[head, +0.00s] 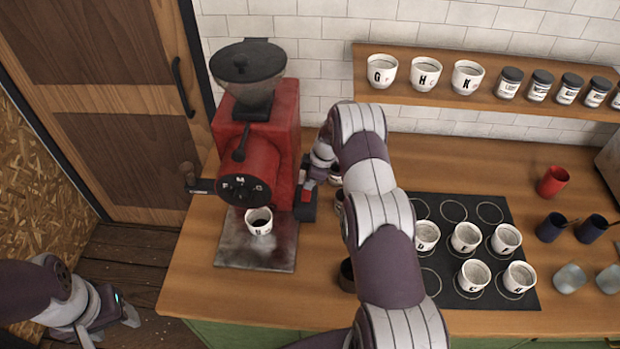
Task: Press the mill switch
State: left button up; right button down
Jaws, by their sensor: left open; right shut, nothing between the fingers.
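The red mill (286,112) stands at the left of the counter with a black hopper (248,75) on top and a lettered dial (245,189) on its front. My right gripper (306,186) is shut and empty, close against the mill's right side. I cannot tell whether it touches the mill. No switch shows clearly; that side of the mill is partly covered by my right gripper and arm. My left gripper (120,316) is open and empty at the lower left, off the counter and well away from the mill.
A white cup (259,221) stands on the metal plate (232,250) under the mill's front. A black mat (455,208) with several lettered cups lies right of my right arm. A wall shelf (490,98) holds cups and jars. A red cup (553,181) stands farther right.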

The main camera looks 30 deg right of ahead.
aim_at(306, 195)
jog(key=shift+w+d+f, duration=0.1)
jog(key=shift+d+f, duration=0.05)
jog(key=shift+f, duration=0.85)
pick_arm(q)
jog(key=shift+r, duration=0.55)
pick_arm(e)
jog(key=shift+w+f+b, duration=0.1)
jog(key=shift+f+b, duration=0.35)
jog(key=shift+b, duration=0.8)
jog(key=shift+r, duration=0.2)
pick_arm(q)
notch_tip(306, 195, down, 2)
jog(key=shift+s+f+p, duration=0.15)
jog(key=shift+p, duration=0.15)
pick_arm(e)
jog(key=shift+s, duration=0.2)
